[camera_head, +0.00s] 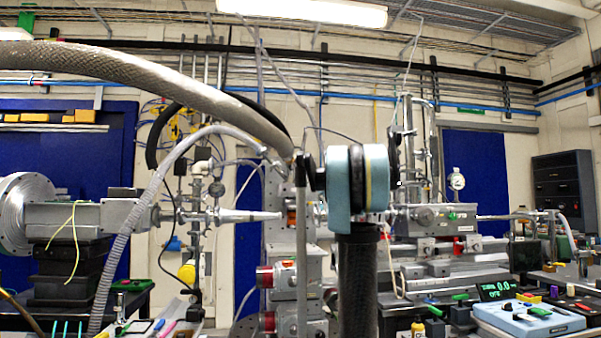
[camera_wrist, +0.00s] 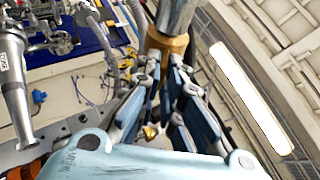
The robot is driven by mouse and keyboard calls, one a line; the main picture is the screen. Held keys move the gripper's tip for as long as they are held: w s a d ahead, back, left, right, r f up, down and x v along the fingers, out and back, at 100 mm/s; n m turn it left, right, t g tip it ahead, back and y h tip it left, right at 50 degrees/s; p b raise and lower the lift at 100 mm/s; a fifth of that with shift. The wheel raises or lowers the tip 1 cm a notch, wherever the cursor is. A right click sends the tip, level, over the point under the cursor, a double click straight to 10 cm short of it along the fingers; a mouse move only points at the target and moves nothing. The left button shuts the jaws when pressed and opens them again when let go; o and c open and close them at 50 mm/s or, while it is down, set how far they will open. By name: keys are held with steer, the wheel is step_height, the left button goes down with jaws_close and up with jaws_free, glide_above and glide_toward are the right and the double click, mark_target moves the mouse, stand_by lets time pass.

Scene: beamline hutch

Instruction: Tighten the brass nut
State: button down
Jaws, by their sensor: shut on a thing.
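The brass nut (camera_wrist: 167,42) shows in the wrist view as a gold collar at the end of a bright metal cylinder (camera_wrist: 176,14). My gripper (camera_wrist: 165,68) reaches up to it, with its dark blue fingers on either side. The fingers are shut on the nut, and their tips partly cover its lower edge. In the head view my arm stands in the middle of the picture and hides the fingertips. I cannot make out the nut clearly there.
A grey flexible hose (camera_head: 150,75) arches across the upper left in the head view. A tapered metal nozzle (camera_head: 245,215) points at the middle from the left.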

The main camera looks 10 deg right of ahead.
steer(key=shift+g, duration=0.3)
step_height(320, 180, up, 7)
steer(key=n+g+h, duration=0.5)
steer(key=g+h, duration=0.3)
steer(key=h, duration=0.2)
steer(key=shift+w+n+g, duration=0.15)
steer(key=shift+n+g, duration=0.15)
steer(key=shift+n, duration=0.1)
steer(key=shift+r+h, duration=0.1)
steer(key=shift+h, duration=0.2)
stand_by(0.3)
steer(key=c, duration=1.8)
jaws_free()
steer(key=shift+w, duration=0.1)
steer(key=shift+o, duration=0.2)
